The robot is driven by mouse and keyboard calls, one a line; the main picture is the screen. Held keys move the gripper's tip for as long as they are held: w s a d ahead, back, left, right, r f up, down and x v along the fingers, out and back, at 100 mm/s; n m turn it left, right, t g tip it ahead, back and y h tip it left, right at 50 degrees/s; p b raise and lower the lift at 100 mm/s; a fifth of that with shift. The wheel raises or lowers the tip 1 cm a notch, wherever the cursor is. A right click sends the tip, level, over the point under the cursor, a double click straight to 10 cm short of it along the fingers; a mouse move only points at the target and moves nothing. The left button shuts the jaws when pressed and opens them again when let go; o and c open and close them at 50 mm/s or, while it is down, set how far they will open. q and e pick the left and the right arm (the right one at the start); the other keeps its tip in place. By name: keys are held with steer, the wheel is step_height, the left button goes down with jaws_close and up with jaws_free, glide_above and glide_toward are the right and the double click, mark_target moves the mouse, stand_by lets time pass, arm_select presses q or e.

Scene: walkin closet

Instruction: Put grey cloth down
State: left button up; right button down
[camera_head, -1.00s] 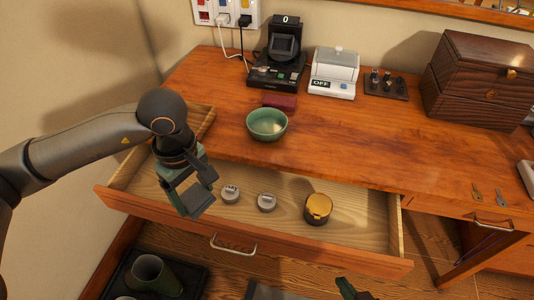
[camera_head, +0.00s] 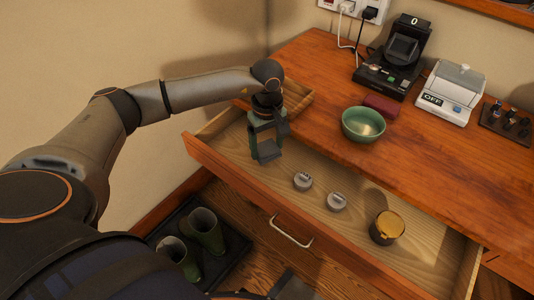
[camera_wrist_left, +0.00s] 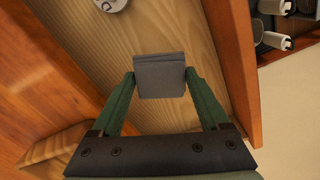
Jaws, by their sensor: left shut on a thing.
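My left gripper (camera_head: 267,151) hangs over the left part of the open wooden drawer (camera_head: 345,235). It is shut on a small, flat, folded grey cloth, which shows best in the left wrist view (camera_wrist_left: 160,76) between the two green fingers. In that view the cloth lies over the pale drawer bottom. I cannot tell whether it touches the bottom. In the head view the cloth is small and dark at the fingertips.
The drawer holds two small grey round tins (camera_head: 302,181) (camera_head: 337,201) and a black jar with a golden lid (camera_head: 387,227). Drawer room left of the tins is free. A green bowl (camera_head: 363,124) and a dark red box (camera_head: 381,106) stand on the desktop. Green boots (camera_head: 207,232) stand below.

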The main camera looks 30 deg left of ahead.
mark_target(267, 154)
arm_select(q)
steer(key=shift+w+a+f, duration=0.35)
steer(key=shift+w+f, duration=0.15)
steer(key=shift+f, duration=0.3)
steer(key=shift+f+b, duration=0.3)
steer(key=shift+f, duration=1.1)
steer(key=shift+f, duration=0.1)
steer(key=shift+f, duration=0.15)
steer(key=o, duration=1.1)
steer(key=shift+c, duration=0.2)
step_height(267, 154, up, 13)
steer(key=shift+f+p, duration=0.2)
steer(key=shift+p, duration=0.55)
